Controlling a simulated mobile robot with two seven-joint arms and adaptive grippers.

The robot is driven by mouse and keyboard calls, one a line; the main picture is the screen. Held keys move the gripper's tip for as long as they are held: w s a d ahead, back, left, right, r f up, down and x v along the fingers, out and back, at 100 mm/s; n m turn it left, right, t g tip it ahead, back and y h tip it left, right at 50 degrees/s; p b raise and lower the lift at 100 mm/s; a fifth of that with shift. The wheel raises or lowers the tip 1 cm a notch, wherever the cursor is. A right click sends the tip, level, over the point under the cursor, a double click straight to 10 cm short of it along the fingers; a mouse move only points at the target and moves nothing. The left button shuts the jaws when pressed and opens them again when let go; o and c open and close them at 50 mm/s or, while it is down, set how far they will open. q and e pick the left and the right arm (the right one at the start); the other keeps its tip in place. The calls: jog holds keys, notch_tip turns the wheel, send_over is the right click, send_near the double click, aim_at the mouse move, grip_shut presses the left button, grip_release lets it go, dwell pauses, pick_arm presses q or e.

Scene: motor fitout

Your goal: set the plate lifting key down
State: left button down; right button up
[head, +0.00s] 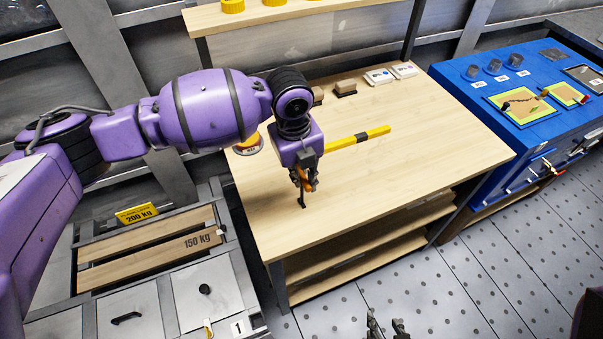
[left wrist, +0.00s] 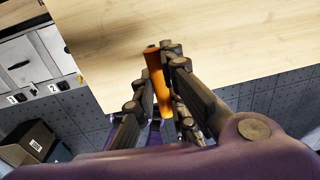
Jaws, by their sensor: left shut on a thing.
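The plate lifting key (head: 309,184) has an orange handle and a dark lower end. My left gripper (head: 304,180) is shut on it above the front left part of the wooden workbench (head: 420,160). The key points down, its dark end at or just above the bench top; I cannot tell if it touches. In the left wrist view the orange handle (left wrist: 156,72) sits between the fingers of the left gripper (left wrist: 158,80). My right gripper (head: 387,326) is at the bottom edge over the floor, its fingers apart and empty.
A yellow and black bar (head: 358,138) lies behind the gripper. A round yellow item (head: 248,146) is partly hidden by my arm. Brown blocks (head: 345,88) and white boxes (head: 380,76) stand at the back. Floor plates (head: 205,290) lie front left, a blue bench (head: 480,110) right. The bench's right half is clear.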

pick_arm(q)
jog(key=c, duration=1.8)
grip_release()
notch_tip(320, 180, up, 12)
jog(key=a, duration=0.1)
jog(key=shift+s, duration=0.25)
jog(key=shift+r, duration=0.1)
